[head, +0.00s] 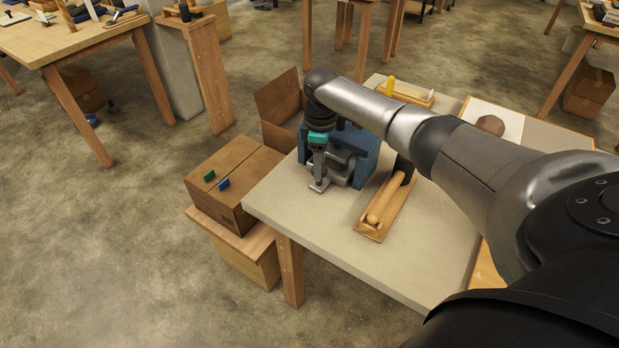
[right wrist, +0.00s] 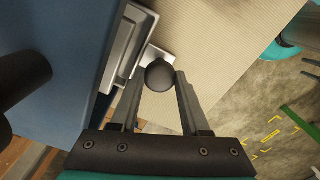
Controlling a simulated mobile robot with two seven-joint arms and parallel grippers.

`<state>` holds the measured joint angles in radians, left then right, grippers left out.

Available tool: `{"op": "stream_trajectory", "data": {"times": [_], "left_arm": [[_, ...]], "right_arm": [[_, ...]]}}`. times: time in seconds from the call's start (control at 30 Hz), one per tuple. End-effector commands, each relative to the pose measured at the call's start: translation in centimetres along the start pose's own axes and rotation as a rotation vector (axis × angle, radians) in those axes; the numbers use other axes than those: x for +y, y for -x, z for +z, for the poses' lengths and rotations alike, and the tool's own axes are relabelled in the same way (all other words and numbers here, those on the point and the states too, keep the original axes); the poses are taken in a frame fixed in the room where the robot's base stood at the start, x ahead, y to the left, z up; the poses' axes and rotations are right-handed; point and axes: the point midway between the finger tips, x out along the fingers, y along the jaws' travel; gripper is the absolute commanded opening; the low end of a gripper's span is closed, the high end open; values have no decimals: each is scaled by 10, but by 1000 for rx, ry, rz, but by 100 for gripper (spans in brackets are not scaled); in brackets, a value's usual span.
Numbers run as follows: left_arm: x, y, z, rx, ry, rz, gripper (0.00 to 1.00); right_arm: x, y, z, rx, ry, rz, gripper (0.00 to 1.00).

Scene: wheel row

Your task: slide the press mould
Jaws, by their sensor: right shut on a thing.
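A blue press-like block (head: 365,152) stands on the pale table top, partly hidden behind my right arm. In the right wrist view its blue side (right wrist: 60,60) fills the left. A silver metal piece (right wrist: 127,52) with a dark round knob (right wrist: 159,76) sits beside it, apparently the press mould and its handle. My right gripper (head: 321,170) is at the near left side of the block, pointing down. In the right wrist view its two fingers (right wrist: 160,88) are shut on the dark knob. My left gripper is not in view.
A wooden tray with a roller-like piece (head: 382,207) lies right of the block. The table's front left corner is clear.

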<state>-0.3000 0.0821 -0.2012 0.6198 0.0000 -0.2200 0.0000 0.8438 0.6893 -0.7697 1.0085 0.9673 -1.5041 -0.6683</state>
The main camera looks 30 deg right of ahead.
Motion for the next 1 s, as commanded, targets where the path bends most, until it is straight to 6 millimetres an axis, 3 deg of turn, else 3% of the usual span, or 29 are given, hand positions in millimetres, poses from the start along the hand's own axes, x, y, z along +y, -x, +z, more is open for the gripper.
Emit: {"op": "stream_trajectory", "data": {"times": [0.43,0.47,0.5,0.7,1.0], "left_arm": [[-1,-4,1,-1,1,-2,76],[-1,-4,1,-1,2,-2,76],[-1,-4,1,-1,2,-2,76],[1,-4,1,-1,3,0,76],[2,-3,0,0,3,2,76]], "right_arm": [[9,1,3,6,1,4,0],[10,1,3,6,0,5,49],[10,1,3,6,0,5,54],[8,0,3,4,0,2,76],[8,1,3,4,1,0,76]]}}
